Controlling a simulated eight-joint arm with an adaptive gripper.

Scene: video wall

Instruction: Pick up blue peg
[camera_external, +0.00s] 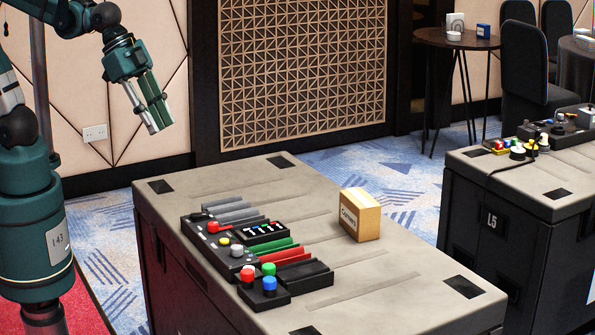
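A small blue peg (269,285) with a round cap stands upright on a black block at the front end of the grey case's control row. A red peg (247,274) stands to its left and a green-capped peg (268,269) just behind it. My gripper (156,126) is raised at the upper left, well above and apart from the pegs, with its fingers angled down to the right. It touches nothing, and no object shows in it. The angle does not show clearly whether its fingers are apart.
The grey case top (390,285) is mostly clear on its right side. A cardboard box (360,215) stands right of the controls. Black modules with knobs and coloured bars (285,254) lie beside and behind the pegs. A second case (520,185) with equipment stands at the right.

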